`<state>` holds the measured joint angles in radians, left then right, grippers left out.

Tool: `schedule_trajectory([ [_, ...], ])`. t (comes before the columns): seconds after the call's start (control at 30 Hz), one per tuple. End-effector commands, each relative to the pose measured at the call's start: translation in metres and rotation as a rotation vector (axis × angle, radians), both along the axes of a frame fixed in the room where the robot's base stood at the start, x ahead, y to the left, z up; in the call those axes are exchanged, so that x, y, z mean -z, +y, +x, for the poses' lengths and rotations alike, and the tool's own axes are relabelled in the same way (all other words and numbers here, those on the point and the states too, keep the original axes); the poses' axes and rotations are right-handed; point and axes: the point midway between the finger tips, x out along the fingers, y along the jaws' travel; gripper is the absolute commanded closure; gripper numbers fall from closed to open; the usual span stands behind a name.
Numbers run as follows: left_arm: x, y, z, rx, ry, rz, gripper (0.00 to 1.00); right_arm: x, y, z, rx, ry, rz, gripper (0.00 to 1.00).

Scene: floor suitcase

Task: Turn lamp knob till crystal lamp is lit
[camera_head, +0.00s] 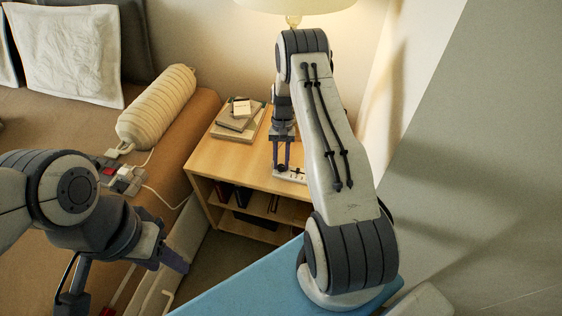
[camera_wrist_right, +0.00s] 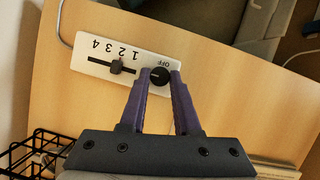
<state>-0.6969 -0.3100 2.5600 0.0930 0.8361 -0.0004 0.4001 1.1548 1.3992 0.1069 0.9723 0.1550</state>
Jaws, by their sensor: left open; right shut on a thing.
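The lamp knob (camera_wrist_right: 159,76) is a round black dial beside the printed word OFF on a white control plate (camera_wrist_right: 82,64). My right gripper (camera_wrist_right: 161,86) is shut on the knob, one purple finger on each side. My left gripper (camera_head: 150,276) is open and empty at the lower left.
The plate also has a slider (camera_wrist_right: 117,67) beside numbers 1 to 4. Books (camera_head: 238,122) lie on the nightstand (camera_head: 222,147). A black wire basket (camera_wrist_right: 30,152) shows in the wrist view. A bed with a bolster (camera_head: 157,107) is at left, a blue surface (camera_head: 250,287) in front.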

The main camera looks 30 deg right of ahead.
Motion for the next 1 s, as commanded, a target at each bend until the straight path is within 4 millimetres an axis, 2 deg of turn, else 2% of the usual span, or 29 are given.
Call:
schedule_trajectory([
  [0.3, 0.000, 0.000, 0.000, 0.000, 0.000, 0.000, 0.50, 0.000, 0.000, -0.002, -0.005, 0.007, 0.002, 1.00],
  [0.33, 0.000, 0.000, 0.000, 0.000, 0.000, 0.000, 0.50, 0.000, 0.000, -0.002, -0.005, 0.007, 0.002, 0.58],
  [0.37, 0.000, 0.000, 0.000, 0.000, 0.000, 0.000, 0.50, 0.000, 0.000, -0.002, -0.005, 0.007, 0.002, 0.46],
  [0.4, 0.000, 0.000, 0.000, 0.000, 0.000, 0.000, 0.50, 0.000, 0.000, -0.002, -0.004, 0.006, 0.001, 0.39],
  [0.77, 0.000, 0.000, 0.000, 0.000, 0.000, 0.000, 0.50, -0.004, -0.001, 0.001, -0.002, 0.001, 0.000, 0.39],
  [0.87, 0.000, 0.000, 0.000, 0.000, 0.000, 0.000, 0.50, -0.015, -0.004, 0.006, -0.002, -0.002, -0.001, 0.39],
  [1.0, 0.000, 0.000, 0.000, 0.000, 0.000, 0.000, 0.50, -0.040, -0.010, 0.014, -0.001, -0.003, -0.002, 0.39],
])
